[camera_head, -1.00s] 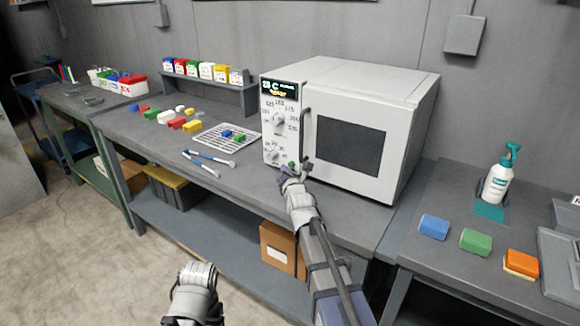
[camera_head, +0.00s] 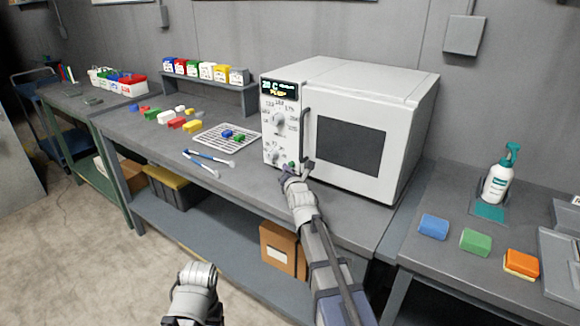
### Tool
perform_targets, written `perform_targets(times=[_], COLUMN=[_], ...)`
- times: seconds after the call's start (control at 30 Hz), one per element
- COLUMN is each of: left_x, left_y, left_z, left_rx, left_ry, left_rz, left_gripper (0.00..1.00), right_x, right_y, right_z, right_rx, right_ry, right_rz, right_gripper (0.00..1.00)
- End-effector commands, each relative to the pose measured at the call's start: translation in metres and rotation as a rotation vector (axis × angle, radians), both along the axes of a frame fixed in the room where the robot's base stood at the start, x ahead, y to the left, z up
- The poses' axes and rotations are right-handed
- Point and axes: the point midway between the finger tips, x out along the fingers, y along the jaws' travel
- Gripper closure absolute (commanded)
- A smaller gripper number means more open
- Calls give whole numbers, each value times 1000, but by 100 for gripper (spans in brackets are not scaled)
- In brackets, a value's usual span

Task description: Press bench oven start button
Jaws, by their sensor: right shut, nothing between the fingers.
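The white bench oven (camera_head: 350,140) stands on the grey bench with its door closed. Its control panel on the left of the front has a lit display (camera_head: 280,88), a larger dial (camera_head: 279,120) and a smaller dial (camera_head: 273,156). The green start button (camera_head: 291,165) is low on the panel, near the door edge. My right gripper (camera_head: 297,172) is shut and empty, right in front of the button; I cannot tell if it touches. My left arm (camera_head: 194,290) shows at the bottom, over the floor, with its gripper fingers not visible.
A wire rack (camera_head: 209,140) with small coloured blocks lies left of the oven, with two brushes (camera_head: 200,165) in front. A cardboard box (camera_head: 280,248) sits on the lower shelf.

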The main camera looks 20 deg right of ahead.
Motion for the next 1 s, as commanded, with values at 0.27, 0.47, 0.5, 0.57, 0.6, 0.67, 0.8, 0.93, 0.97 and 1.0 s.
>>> perform_targets(times=[0.27, 0.47, 0.5, 0.57, 0.6, 0.67, 0.8, 0.93, 0.97, 1.0], left_x=[0, 0, 0, 0, 0, 0, 0, 0, 0, 0], left_y=[0, 0, 0, 0, 0, 0, 0, 0, 0, 0], left_z=[0, 0, 0, 0, 0, 0, 0, 0, 0, 0], left_rx=[0, 0, 0, 0, 0, 0, 0, 0, 0, 0], left_ry=[0, 0, 0, 0, 0, 0, 0, 0, 0, 0], left_rz=[0, 0, 0, 0, 0, 0, 0, 0, 0, 0], left_gripper=[28, 28, 28, 28, 28, 28, 28, 28, 28, 28], right_x=[1, 3, 3, 3, 3, 4, 5, 6, 6, 6], right_y=[-1, -3, -3, -4, -4, -5, -6, -7, -7, -7], right_z=[0, 0, 0, 0, 0, 0, 0, 0, 0, 0], right_rx=[0, 1, 0, 0, 0, 1, 0, 0, 1, 1], right_ry=[0, 0, 0, 0, 0, 0, 0, 0, 0, 0], right_rz=[0, 0, 0, 0, 0, 0, 0, 0, 0, 0], right_gripper=[100, 100, 100, 100, 100, 100, 100, 100, 100, 100])
